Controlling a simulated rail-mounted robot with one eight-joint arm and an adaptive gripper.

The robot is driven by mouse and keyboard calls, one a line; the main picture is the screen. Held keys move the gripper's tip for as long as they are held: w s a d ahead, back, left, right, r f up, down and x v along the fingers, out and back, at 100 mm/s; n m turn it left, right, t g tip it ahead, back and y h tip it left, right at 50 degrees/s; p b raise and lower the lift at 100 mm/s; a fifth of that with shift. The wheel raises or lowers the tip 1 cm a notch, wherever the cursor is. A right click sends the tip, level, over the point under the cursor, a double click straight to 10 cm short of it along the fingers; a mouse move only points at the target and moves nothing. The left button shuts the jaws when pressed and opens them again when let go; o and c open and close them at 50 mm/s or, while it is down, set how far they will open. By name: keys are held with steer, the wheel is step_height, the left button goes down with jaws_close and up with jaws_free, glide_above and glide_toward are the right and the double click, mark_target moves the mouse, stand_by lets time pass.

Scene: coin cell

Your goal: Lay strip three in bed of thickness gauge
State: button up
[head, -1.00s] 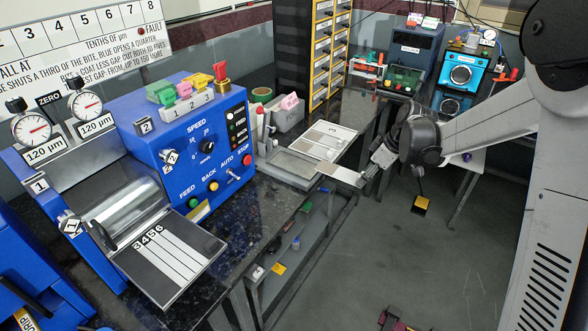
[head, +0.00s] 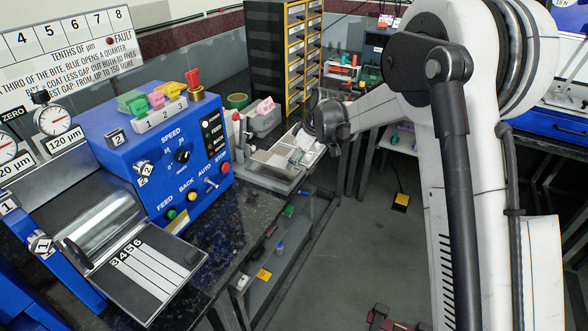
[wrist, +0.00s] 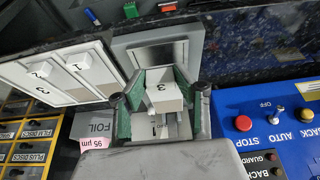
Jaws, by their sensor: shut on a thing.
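My gripper (wrist: 160,105) is shut on strip three (wrist: 163,90), whose white end marked 3 sits between the green finger pads in the wrist view. The strip's far part points toward the grey flat bed of the thickness gauge (wrist: 123,50), just ahead of the fingers. I cannot tell whether the strip touches the bed. In the head view the gauge bed (head: 262,180) lies at the bench edge, beside a lever with a red knob.
A white tray (wrist: 70,88) with numbered slots lies left of the gauge in the wrist view; white tabs show in it. A grey foil box (wrist: 95,125) is near the fingers. The blue control panel (wrist: 265,125) stands close on the right. Open floor lies beyond the bench edge.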

mark_target(294, 176)
steer(key=shift+s+d+x, duration=0.1)
steer(key=shift+d+x, duration=0.1)
steer(key=shift+x, duration=0.7)
steer(key=shift+s+d+x, duration=0.1)
steer(key=shift+d+x, duration=0.05)
steer(key=shift+x, duration=0.7)
steer(key=shift+f, duration=0.25)
steer(key=shift+f+b, duration=0.15)
steer(key=shift+b, duration=0.2)
steer(key=o, duration=0.9)
